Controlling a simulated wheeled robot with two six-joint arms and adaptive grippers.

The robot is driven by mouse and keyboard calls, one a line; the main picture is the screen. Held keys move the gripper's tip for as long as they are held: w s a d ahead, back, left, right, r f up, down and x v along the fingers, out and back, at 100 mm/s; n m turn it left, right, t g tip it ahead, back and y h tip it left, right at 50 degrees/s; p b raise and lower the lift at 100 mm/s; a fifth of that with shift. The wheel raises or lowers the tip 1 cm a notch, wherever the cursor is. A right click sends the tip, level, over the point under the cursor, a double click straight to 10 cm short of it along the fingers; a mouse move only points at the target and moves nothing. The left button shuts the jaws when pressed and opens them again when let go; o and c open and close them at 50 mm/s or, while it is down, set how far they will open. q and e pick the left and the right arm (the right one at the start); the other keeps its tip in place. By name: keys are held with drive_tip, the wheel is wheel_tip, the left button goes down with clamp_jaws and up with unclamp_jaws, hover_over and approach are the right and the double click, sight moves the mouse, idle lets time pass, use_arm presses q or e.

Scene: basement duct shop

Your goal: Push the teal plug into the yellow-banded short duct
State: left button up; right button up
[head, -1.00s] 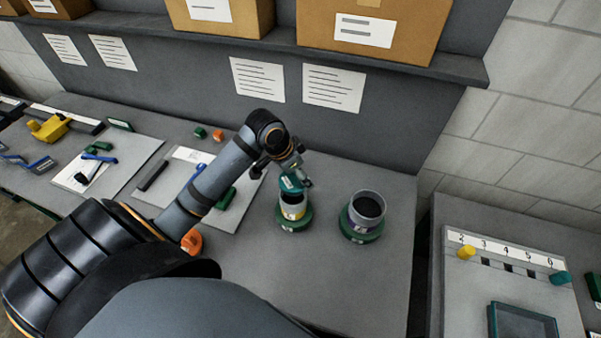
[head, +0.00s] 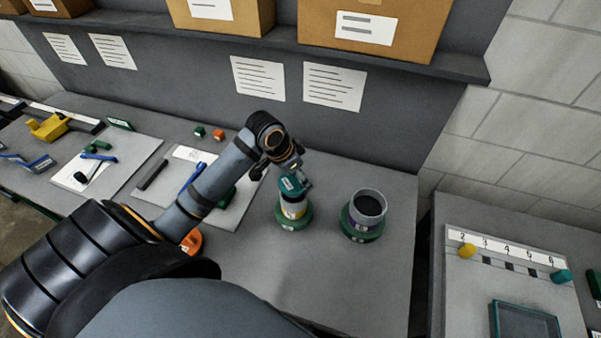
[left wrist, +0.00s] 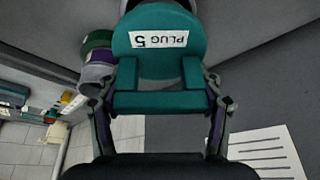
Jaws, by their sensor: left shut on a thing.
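The teal plug (head: 293,186) is in my left gripper (head: 300,178), right over the mouth of the yellow-banded short duct (head: 292,208). In the left wrist view the plug (left wrist: 160,62) carries a white "PLUG 5" label, and my left gripper's fingers (left wrist: 158,105) are shut on its block handle. The yellow-banded duct stands upright in a green base (head: 292,219). The plug covers the duct's mouth; I cannot tell how deep it sits. My right gripper is not in view.
A second, purple-banded duct (head: 367,209) in a green base stands just to the right, open at the top. Mats with tools (head: 105,165) lie to the left. An orange item (head: 191,241) is beside my forearm. The bench front is clear.

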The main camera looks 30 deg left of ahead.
sight(292, 182)
use_arm(q)
drive_tip(key=shift+f, duration=0.2)
idle(0.4)
drive_tip(key=shift+f, duration=0.25)
drive_tip(key=shift+f+b, duration=1)
drive_tip(key=shift+f, duration=0.7)
drive_tip(key=o, duration=1.7)
drive_tip(key=v, duration=0.6)
drive_tip(key=shift+a, duration=0.15)
drive_tip(key=shift+v, duration=0.8)
